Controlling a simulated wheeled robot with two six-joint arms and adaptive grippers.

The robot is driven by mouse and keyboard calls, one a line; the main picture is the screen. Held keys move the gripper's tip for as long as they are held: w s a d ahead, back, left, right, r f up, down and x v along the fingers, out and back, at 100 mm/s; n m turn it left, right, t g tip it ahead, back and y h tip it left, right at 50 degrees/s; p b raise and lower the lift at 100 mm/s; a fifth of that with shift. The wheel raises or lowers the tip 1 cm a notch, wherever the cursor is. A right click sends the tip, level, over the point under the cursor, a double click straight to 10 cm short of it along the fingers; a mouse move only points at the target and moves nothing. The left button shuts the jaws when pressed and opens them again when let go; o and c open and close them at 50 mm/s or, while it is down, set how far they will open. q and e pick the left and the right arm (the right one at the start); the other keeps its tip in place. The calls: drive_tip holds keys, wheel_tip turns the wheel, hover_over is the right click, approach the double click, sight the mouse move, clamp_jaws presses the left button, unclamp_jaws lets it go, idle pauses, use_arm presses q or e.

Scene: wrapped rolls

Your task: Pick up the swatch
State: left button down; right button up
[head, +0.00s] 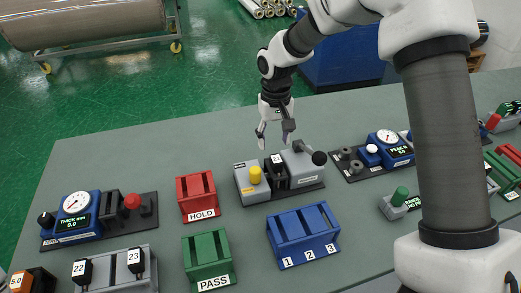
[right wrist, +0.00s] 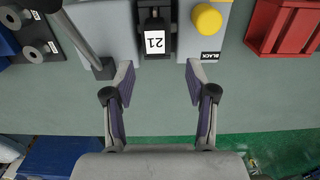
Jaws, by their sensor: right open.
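A black piece with a white label "21", likely the swatch (head: 277,172), sits in the middle slot of a grey device (head: 247,191) with a yellow button. In the right wrist view the swatch (right wrist: 157,42) is upright between grey blocks, ahead of the fingertips. My right gripper (head: 275,142) is open and empty above the table just behind the device. In the right wrist view its fingers (right wrist: 158,85) are spread to either side of the swatch, short of it and apart from it. My left gripper is not in view.
A red HOLD rack (head: 197,193), a green PASS rack (head: 208,256) and a blue numbered rack (head: 304,232) stand around the device. A grey rack (head: 112,271) holds pieces 22 and 23. Gauge units (head: 82,218) (head: 391,146) stand left and right. The table behind is clear.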

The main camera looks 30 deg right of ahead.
sight(277, 159)
drive_tip(key=shift+w+f, duration=0.3)
drive_tip(key=shift+f, duration=0.25)
drive_tip(key=shift+s+d+f+p, duration=0.1)
drive_tip(key=shift+s+f+p, duration=0.55)
drive_tip(key=shift+s+f, duration=0.55)
drive_tip(key=f, duration=0.2)
drive_tip(key=w+f, duration=0.1)
drive_tip(key=f, duration=0.1)
drive_tip(key=shift+d, duration=0.1)
drive_tip(key=shift+s+r, duration=0.15)
drive_tip(key=shift+s, duration=0.05)
drive_tip(key=shift+c, duration=0.3)
drive_tip(key=c, duration=0.5)
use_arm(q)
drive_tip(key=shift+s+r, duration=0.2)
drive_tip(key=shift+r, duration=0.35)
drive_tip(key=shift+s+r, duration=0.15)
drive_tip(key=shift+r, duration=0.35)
use_arm(e)
clamp_jaws()
